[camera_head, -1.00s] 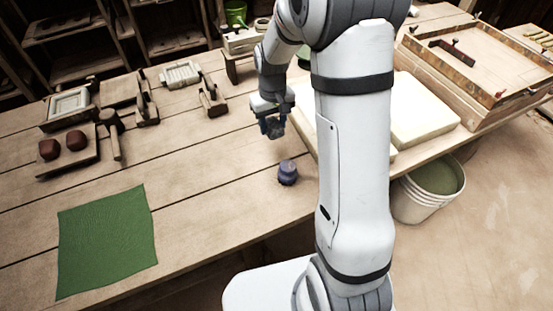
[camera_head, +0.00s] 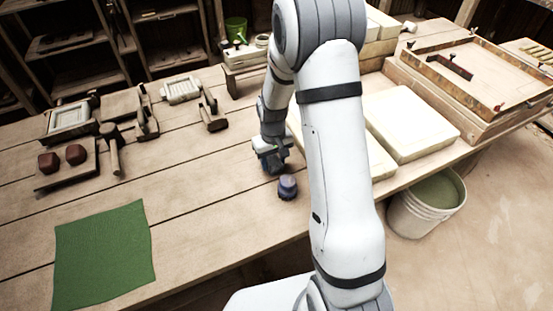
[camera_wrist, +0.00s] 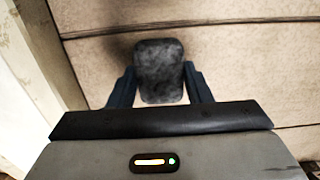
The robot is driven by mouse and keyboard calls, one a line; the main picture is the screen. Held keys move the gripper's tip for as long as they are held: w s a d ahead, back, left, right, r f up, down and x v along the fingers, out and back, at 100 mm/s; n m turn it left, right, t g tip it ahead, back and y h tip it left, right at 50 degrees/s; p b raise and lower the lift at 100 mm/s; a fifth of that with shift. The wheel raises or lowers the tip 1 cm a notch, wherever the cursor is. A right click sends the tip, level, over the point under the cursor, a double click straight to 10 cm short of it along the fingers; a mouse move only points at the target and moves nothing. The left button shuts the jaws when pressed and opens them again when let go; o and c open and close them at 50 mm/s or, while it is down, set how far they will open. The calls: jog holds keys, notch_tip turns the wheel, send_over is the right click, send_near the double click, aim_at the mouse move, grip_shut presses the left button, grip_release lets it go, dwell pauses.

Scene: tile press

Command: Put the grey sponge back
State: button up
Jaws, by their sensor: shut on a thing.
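The grey sponge (camera_wrist: 160,70) shows in the wrist view as a dark, mottled, rounded block between the two fingers of my gripper (camera_wrist: 160,88). My gripper is shut on it. In the head view my gripper (camera_head: 272,160) is low over the workbench, just behind and left of a small dark blue pot (camera_head: 288,187). The sponge can hardly be told from the gripper there. I cannot tell whether the sponge touches the bench top.
A pale slab (camera_head: 411,122) lies right of my arm, and another is partly behind it. A green cloth (camera_head: 103,256) lies at the front left. Wooden tools and a board with two red-brown lumps (camera_head: 66,172) stand at the left. A white bucket (camera_head: 426,203) stands off the bench's right edge.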

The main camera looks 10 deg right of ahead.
aim_at(273, 161)
jog(key=shift+f, duration=0.25)
jog(key=o, duration=1)
jog(key=shift+r, duration=0.1)
jog(key=shift+c, duration=0.2)
notch_tip(273, 161, up, 12)
jog(key=s+r+m+t, duration=0.1)
jog(key=s+r, duration=0.4)
jog(key=s, duration=0.5)
jog(key=s+d+r+m+t, duration=0.1)
jog(key=s+r, duration=0.5)
jog(key=s, duration=0.5)
jog(key=shift+s+d+r+p, duration=0.15)
jog(key=shift+s+p, duration=0.15)
jog(key=shift+p, duration=0.05)
notch_tip(273, 161, up, 4)
jog(key=p, duration=0.3)
jog(key=shift+s+t+p, duration=0.15)
jog(key=shift+t+p, duration=0.15)
